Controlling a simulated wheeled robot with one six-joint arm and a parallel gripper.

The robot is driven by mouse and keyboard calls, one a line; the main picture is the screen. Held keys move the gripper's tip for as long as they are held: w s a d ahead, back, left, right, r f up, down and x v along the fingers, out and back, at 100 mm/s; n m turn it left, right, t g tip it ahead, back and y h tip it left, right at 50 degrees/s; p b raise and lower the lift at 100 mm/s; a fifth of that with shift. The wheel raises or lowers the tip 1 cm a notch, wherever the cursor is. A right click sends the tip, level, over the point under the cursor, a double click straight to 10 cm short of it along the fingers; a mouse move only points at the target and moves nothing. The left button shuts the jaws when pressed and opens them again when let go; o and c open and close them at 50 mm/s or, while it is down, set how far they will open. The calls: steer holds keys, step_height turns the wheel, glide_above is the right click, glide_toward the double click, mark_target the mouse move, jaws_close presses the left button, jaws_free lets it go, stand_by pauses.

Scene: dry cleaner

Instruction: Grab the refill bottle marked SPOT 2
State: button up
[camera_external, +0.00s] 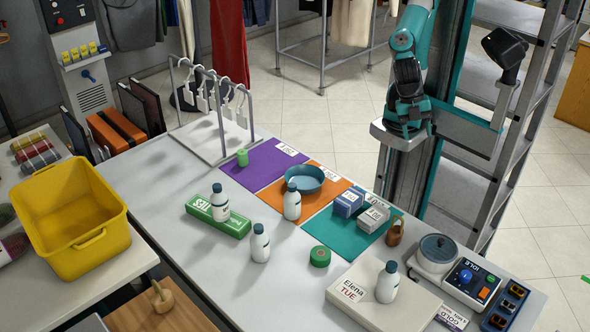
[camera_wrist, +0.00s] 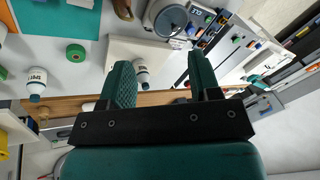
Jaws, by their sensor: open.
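Several white refill bottles with dark caps stand about the counter in the external view. One is by the green TIES box (camera_external: 219,206), one on the orange mat (camera_external: 292,204), one on bare counter (camera_external: 260,246) and one on the Elena TUE box (camera_external: 388,286). Their numbers are too small to read, so I cannot tell which is SPOT 2. My gripper (camera_external: 403,128) is open and empty, high beyond the counter's far right side. In the wrist view my gripper (camera_wrist: 162,68) shows two spread fingers; a bottle (camera_wrist: 141,73) appears between them, well away. Another bottle (camera_wrist: 37,80) is at left.
A blue bowl (camera_external: 305,179), small boxes (camera_external: 349,203), a brown jug-like item (camera_external: 395,233) and a green tape roll (camera_external: 320,257) crowd the counter. A rack with tags (camera_external: 211,100) stands at the back; a control panel (camera_external: 472,282) is at right.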

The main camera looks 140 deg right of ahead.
steer(key=shift+o, duration=0.3)
steer(key=m+h+b, duration=0.3)
steer(key=m+h, duration=0.1)
steer(key=m, duration=1.2)
glide_above(292, 185)
step_height(292, 185, down, 7)
steer(key=f, duration=0.3)
steer(key=f+p, duration=0.1)
steer(key=f, duration=0.7)
steer(key=shift+s+p, duration=0.25)
steer(key=shift+p, duration=0.1)
steer(key=shift+w+f+p, duration=0.2)
steer(key=shift+f+p, duration=0.55)
steer(key=shift+f, duration=2.2)
jaws_close()
